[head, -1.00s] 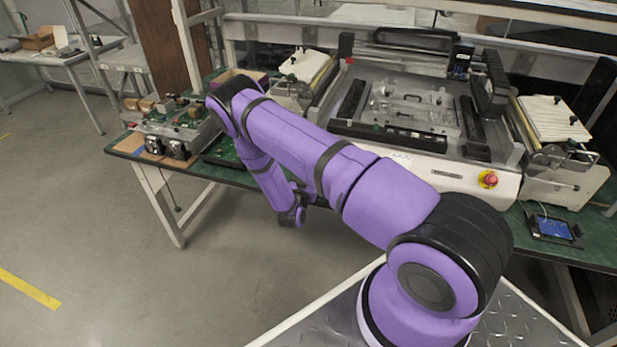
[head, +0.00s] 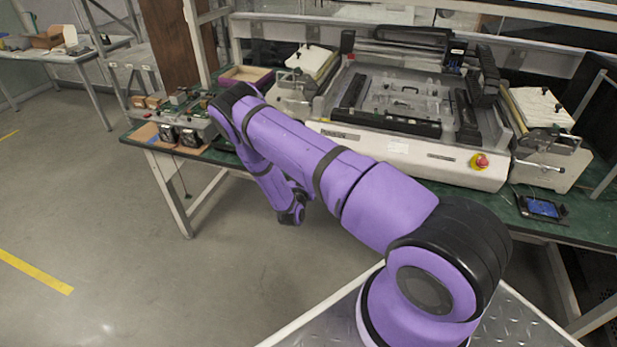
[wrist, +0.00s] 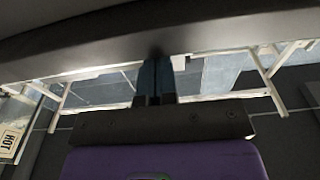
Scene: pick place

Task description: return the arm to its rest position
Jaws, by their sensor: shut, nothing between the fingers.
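My arm (head: 330,175), purple with black joints, is folded across the middle of the head view. It reaches up and left from its base, then bends down to a wrist that hangs in front of the green bench. My gripper's fingers are not clearly visible in the head view, hidden at the arm's far end. In the wrist view my gripper (wrist: 157,65) shows as two dark fingers side by side, shut, with nothing between them.
A green bench (head: 590,226) stands ahead with a large white machine (head: 345,140), a red stop button (head: 480,161) and a small blue-screened device (head: 541,208). Small boxed parts (head: 178,134) sit at the bench's left end. The grey floor at left is clear.

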